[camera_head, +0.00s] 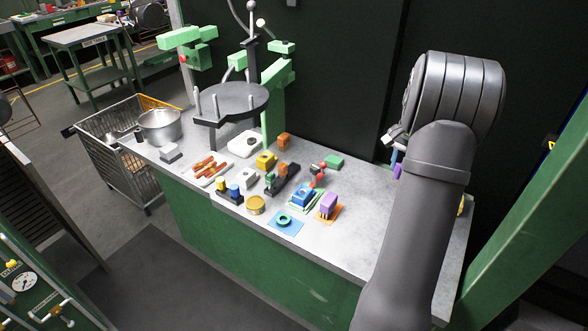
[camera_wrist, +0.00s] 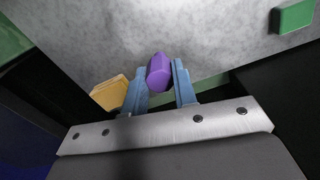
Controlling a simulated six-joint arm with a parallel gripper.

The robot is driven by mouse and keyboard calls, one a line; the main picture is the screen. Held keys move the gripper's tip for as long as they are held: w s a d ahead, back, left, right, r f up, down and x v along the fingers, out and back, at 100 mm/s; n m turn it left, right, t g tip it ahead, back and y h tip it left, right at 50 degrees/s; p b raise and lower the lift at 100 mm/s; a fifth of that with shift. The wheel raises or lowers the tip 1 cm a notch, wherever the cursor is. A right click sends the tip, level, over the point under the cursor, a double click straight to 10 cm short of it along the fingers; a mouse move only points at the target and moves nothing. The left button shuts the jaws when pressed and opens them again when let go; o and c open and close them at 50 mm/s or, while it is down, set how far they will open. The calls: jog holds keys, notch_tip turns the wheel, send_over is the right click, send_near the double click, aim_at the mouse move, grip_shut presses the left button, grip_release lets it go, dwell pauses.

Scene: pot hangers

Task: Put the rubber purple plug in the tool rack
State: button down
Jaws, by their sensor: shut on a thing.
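The purple plug (camera_wrist: 158,73) sits between the two blue fingers of my gripper (camera_wrist: 160,78) in the wrist view. My gripper is shut on it, over the grey worktop. In the head view a bit of purple, likely the plug (camera_head: 397,171), shows beside my arm, which hides most of the gripper. I cannot tell for sure which thing is the tool rack. A dark holder with yellow and blue pieces (camera_head: 230,198) and a black holder with an orange piece (camera_head: 283,180) stand on the worktop.
The grey worktop (camera_head: 352,237) has bare room along its front right. A purple block (camera_head: 328,203) on an orange mat, a blue block (camera_head: 302,196) and a green block (camera_head: 333,161) stand left of my arm. A yellow-orange thing (camera_wrist: 109,94) lies left of the fingers.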

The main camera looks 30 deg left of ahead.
jog(key=a+n, duration=0.1)
jog(key=a, duration=0.9)
jog(key=n, duration=0.1)
send_over(294, 168)
notch_tip(294, 168, down, 6)
jog(key=shift+r, duration=0.1)
jog(key=shift+f, duration=1.7)
jog(key=shift+f, duration=0.1)
jog(key=c, duration=1.2)
grip_release()
jog(key=shift+o, duration=0.2)
notch_tip(294, 168, up, 12)
